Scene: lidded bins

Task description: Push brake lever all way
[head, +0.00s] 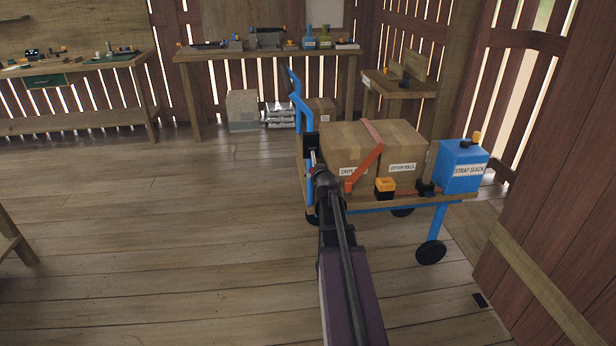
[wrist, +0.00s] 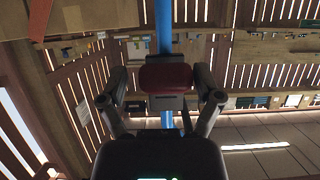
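In the wrist view a dark red block (wrist: 165,77), apparently the end of the brake lever, lies in front of a blue upright post (wrist: 164,32) of the cart. My gripper (wrist: 162,82) is open, with one finger on each side of the red block. A small gap seems to show at the fingers; contact is unclear. A grey plate with a dark piece (wrist: 166,103) lies below the block. In the head view my gripper (head: 315,160) is at the cart's blue handle frame (head: 303,108), beside a black part (head: 311,141); the red block is hidden there.
The cart deck (head: 455,198) carries two cardboard boxes (head: 352,142), an orange-red strap (head: 366,168) and a blue bin (head: 462,168). Wheels (head: 431,252) stand on the plank floor. Workbenches (head: 265,55) line the back wall. Open floor (head: 170,230) lies left of the cart.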

